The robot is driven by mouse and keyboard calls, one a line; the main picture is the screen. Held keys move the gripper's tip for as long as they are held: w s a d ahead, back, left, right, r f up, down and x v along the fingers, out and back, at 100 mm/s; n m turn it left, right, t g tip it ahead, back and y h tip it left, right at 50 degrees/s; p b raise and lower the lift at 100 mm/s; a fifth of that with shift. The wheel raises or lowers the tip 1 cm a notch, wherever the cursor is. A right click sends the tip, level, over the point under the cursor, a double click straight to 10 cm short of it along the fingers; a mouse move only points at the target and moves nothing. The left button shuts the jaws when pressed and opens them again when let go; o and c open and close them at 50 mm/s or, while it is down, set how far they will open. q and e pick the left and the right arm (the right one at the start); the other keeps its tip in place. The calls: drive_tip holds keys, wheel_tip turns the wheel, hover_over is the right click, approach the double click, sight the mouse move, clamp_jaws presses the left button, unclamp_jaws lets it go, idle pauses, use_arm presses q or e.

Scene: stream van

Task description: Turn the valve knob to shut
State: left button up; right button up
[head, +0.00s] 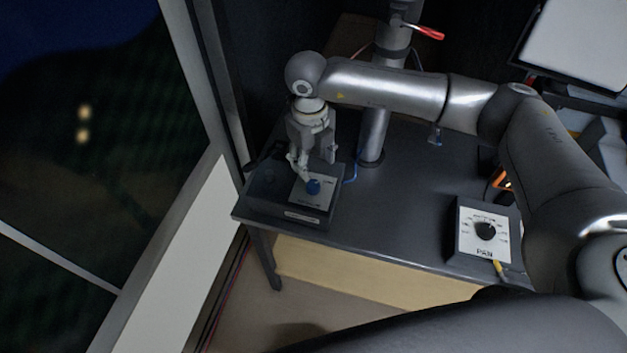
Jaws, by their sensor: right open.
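The print on the plate is too small to read. My left gripper does not show.
A PAN control box (470,252) with a black dial stands on the right of the dark desk (400,215). A metal pole (374,135) with a red-handled lever (428,33) rises behind. A window and its sill (170,245) are at left. The desk's middle is clear.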

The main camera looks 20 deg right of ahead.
sight(314, 185)
wheel_tip(314, 185, down, 9)
drive_tip(key=shift+d+r+p, duration=0.1)
drive_tip(key=shift+r+p, duration=0.1)
drive_tip(key=shift+p, duration=1.05)
drive_tip(key=shift+f, duration=0.5)
drive_tip(key=c, duration=1)
